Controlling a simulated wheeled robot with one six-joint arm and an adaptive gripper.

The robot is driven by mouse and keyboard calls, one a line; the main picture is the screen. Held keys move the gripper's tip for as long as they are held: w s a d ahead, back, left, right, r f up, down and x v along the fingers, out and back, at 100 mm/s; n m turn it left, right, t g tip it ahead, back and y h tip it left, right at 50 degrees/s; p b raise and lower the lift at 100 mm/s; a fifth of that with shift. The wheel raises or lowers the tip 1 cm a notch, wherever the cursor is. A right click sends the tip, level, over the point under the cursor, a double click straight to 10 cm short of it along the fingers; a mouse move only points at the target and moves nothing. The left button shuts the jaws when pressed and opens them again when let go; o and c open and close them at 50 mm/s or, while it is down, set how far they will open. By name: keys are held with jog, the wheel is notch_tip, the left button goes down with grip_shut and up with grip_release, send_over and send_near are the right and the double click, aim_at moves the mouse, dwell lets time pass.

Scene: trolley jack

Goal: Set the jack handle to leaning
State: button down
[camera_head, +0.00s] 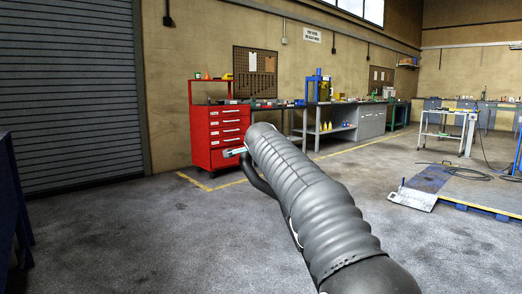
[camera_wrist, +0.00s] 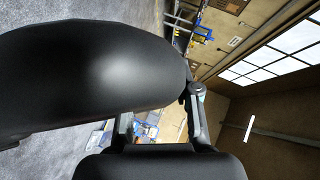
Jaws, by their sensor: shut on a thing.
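My gripper (camera_wrist: 160,125) shows in the wrist view, with its two dark fingers rising from the black housing at the bottom. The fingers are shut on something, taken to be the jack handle. A large smooth black rounded shape (camera_wrist: 95,75) crosses in front of the fingers and hides part of them; I cannot tell for sure what it is. In the head view my grey ribbed arm reaches forward and hides what lies behind it. The jack body and the handle cannot be clearly made out in either view.
A red tool cabinet (camera_head: 220,136) stands by the back wall, with workbenches (camera_head: 340,120) to its right. A blue platform with a metal ramp (camera_head: 412,198) lies on the floor at the right. A blue edge (camera_head: 14,205) stands at the far left. The floor at left is clear.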

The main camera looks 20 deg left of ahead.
jog(key=c, duration=0.8)
grip_release()
jog(key=shift+w+f, duration=0.15)
jog(key=shift+f, duration=0.2)
jog(key=shift+r, duration=0.15)
jog(key=shift+s+r, duration=0.1)
jog(key=shift+s, duration=0.1)
jog(key=shift+s+d, duration=0.1)
jog(key=shift+s, duration=0.1)
jog(key=v, duration=1.1)
jog(key=shift+r, duration=0.15)
jog(key=shift+s+d, duration=0.1)
